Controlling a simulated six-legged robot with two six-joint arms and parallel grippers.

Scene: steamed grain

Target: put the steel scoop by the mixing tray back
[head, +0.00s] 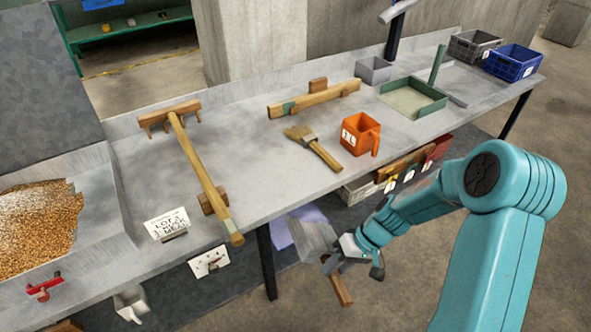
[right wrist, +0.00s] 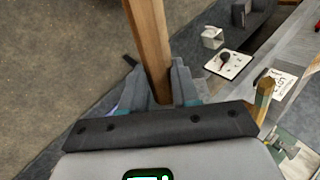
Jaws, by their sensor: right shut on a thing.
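My right gripper (head: 337,262) is shut on the wooden handle of the steel scoop (head: 312,240). It holds the scoop in front of the bench's front edge, lower than the bench top. In the head view the grey metal pan is up and left of the jaws, and the handle (head: 342,290) hangs below them. In the right wrist view the wooden handle (right wrist: 150,45) stands between the two fingers (right wrist: 160,90); the pan is hidden there. A pale metal tray of grain (head: 100,185) is at the left of the bench. My left gripper is not in view.
A long wooden rake (head: 195,165) lies across the bench, its end over the front edge. A brush (head: 315,145), orange measure (head: 360,134) and green-rimmed tray (head: 412,100) are farther right. A pale bracket (head: 130,303) and a label card (head: 208,261) are at the bench front.

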